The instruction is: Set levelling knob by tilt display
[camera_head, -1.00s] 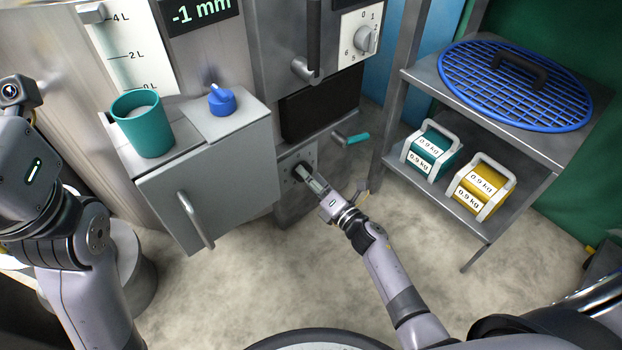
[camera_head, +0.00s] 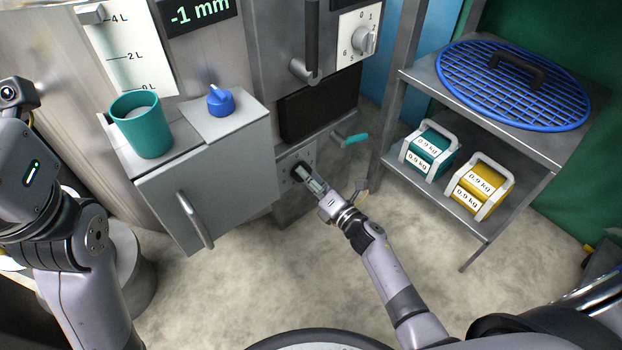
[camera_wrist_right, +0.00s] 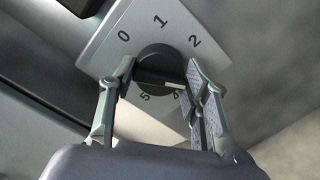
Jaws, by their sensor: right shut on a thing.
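The tilt display (camera_head: 199,13) at the top of the head view reads -1 mm. The levelling knob (camera_wrist_right: 160,62) is a dark round dial on a light plate (camera_wrist_right: 108,45) with numbers; 0, 1, 2, 4 and 5 show in the right wrist view. Its pale pointer mark lies near the 4. My right gripper (camera_wrist_right: 158,85) is shut on the knob, one finger on each side. In the head view the right gripper (camera_head: 308,178) reaches the low plate, and its fingers hide much of the knob. My left arm is at the left edge; its fingertips are not seen.
A grey cabinet (camera_head: 225,185) with a handle stands left of the knob, holding a teal cup (camera_head: 142,124) and blue-knobbed lid (camera_head: 221,100). A teal-tipped lever (camera_head: 356,139) is right of it. A shelf (camera_head: 480,215) with weights (camera_head: 480,186) and a blue grid (camera_head: 514,84) stands right.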

